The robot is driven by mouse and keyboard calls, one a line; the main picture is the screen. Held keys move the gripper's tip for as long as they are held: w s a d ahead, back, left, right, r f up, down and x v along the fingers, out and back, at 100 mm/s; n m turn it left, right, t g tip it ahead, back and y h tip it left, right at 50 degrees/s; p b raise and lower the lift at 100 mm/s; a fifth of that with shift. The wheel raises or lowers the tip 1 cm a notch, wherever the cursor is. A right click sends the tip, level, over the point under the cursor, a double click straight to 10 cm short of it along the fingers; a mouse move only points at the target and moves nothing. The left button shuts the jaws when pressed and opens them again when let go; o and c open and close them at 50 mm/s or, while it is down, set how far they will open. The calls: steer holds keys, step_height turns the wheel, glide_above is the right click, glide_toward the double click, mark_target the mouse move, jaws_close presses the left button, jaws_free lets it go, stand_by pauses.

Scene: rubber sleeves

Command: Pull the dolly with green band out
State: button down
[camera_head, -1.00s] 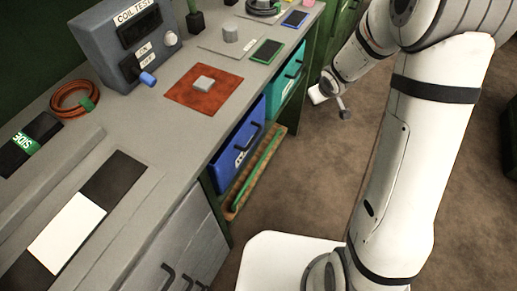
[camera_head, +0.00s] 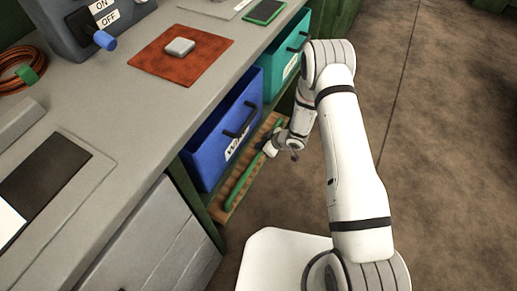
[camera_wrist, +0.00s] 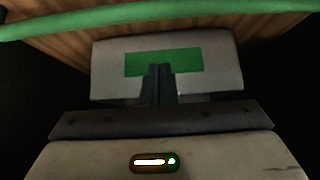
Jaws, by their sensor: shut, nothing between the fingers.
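The dolly is a low wooden board with a long green band (camera_head: 243,180) along it, under the blue bin at the bench's open side. The green band (camera_wrist: 100,20) and brown wood cross the top of the wrist view. My gripper (camera_head: 270,149) is low at the dolly's outer side, near the far part of the band. In the wrist view its dark fingers (camera_wrist: 159,70) are shut together with nothing between them. A pale block with a green patch (camera_wrist: 190,62) lies behind the fingers; I cannot tell what it belongs to. Contact with the dolly cannot be made out.
The blue bin (camera_head: 205,150) and teal bin (camera_head: 277,65) sit under the grey bench top (camera_head: 110,110). A grey cabinet (camera_head: 150,255) stands at the near left. The bench holds a red mat (camera_head: 160,62) and a control box. The brown floor (camera_head: 440,150) at right is open.

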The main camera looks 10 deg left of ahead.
mark_target(256, 155)
steer(key=b+x, duration=0.2)
steer(key=x, duration=0.3)
steer(key=b+x, duration=0.2)
steer(key=x, duration=0.3)
steer(key=shift+s+f, duration=0.1)
steer(key=shift+s, duration=0.15)
steer(key=d, duration=0.1)
steer(key=d+b, duration=0.1)
steer(key=d, duration=0.1)
steer(key=shift+s+d, duration=0.1)
steer(key=shift+s, duration=0.3)
steer(key=shift+s+d, duration=0.15)
steer(key=shift+d, duration=0.3)
steer(key=shift+d, duration=0.1)
